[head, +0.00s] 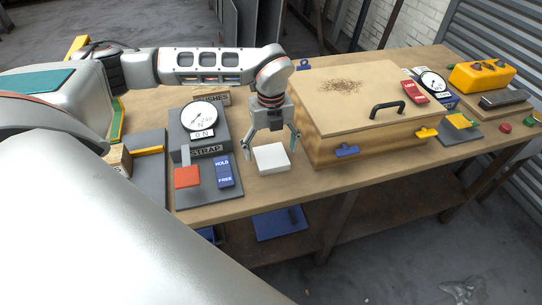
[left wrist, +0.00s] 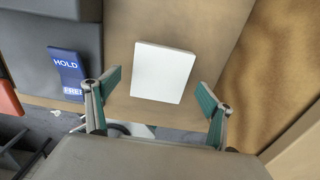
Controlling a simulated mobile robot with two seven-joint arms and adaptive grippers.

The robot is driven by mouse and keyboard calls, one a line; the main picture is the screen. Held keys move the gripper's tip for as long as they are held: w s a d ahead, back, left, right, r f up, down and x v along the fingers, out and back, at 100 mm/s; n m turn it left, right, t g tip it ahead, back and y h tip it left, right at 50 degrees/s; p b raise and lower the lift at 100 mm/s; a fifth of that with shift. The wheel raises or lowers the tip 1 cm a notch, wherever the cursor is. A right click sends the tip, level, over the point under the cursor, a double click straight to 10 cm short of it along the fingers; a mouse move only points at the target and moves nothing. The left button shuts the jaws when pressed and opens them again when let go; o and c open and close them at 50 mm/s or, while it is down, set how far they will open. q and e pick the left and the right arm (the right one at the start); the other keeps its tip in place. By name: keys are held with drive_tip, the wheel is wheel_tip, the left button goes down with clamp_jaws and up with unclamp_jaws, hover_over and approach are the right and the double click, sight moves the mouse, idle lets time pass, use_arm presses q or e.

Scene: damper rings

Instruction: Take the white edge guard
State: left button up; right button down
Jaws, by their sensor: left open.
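The white edge guard (head: 271,158) is a flat white block lying on the workbench near its front edge, between the gauge panel and the wooden box. It also shows in the left wrist view (left wrist: 163,72) as a white rectangle just beyond the fingertips. My left gripper (head: 270,150) hangs pointing down above the edge guard, its fingers spread to either side. In the left wrist view the two green-padded fingers (left wrist: 158,97) are wide apart with nothing between them. My right gripper is not in view.
The wooden box (head: 350,110) with a black handle stands close on the right. On the left are a gauge marked STRAP (head: 205,125) and a blue HOLD/FREE switch (head: 223,172). A yellow case (head: 480,75) stands far right. Bare bench (head: 250,195) lies around the edge guard.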

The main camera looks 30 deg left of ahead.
use_arm(q)
drive_tip(key=shift+f, duration=0.9)
drive_tip(key=c, duration=1.2)
